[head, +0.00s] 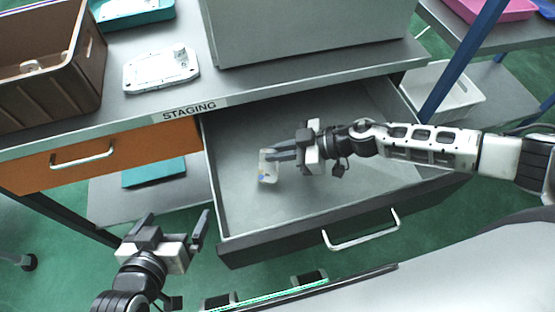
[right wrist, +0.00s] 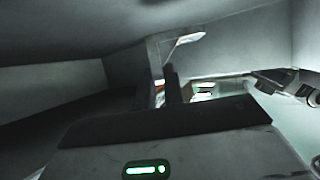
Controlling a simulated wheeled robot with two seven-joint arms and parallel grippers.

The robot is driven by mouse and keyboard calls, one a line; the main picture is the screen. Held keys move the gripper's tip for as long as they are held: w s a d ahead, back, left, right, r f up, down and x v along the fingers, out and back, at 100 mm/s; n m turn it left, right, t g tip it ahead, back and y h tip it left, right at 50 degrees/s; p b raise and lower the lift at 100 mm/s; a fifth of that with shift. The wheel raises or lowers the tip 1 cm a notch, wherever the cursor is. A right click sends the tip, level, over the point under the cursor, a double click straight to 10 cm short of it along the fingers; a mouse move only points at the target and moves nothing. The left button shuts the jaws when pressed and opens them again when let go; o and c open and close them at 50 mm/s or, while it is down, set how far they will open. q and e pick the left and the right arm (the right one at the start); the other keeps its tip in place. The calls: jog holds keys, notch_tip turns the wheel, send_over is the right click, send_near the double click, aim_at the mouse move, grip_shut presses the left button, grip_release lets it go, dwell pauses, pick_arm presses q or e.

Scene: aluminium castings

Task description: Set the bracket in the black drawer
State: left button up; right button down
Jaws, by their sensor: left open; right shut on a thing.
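The black drawer (head: 285,242) is pulled open below the bench top, with a grey interior and a silver handle. My right gripper (head: 272,153) reaches in from the right and is shut on the bracket's upper end. I cannot tell whether the bracket touches the drawer floor. In the right wrist view a pale angled piece (right wrist: 165,47) shows beyond the dark fingers. My left gripper (head: 200,232) is open and empty, outside the drawer at lower left.
An orange drawer (head: 95,155) is shut to the left. On the bench stand a brown crate (head: 50,75), a pale casting (head: 160,69) and a large grey box (head: 310,35). The drawer floor around the bracket looks clear. A white bin (head: 445,95) is at right.

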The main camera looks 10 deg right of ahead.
aim_at(277, 162)
notch_tip(277, 162, down, 2)
jog(key=shift+s+a+f+b, duration=0.1)
jog(key=shift+b, duration=0.2)
jog(key=shift+f, duration=0.3)
jog(key=shift+r, duration=0.1)
jog(key=shift+f, duration=0.3)
jog(key=c, duration=1.5)
grip_release()
jog(key=shift+r, duration=0.1)
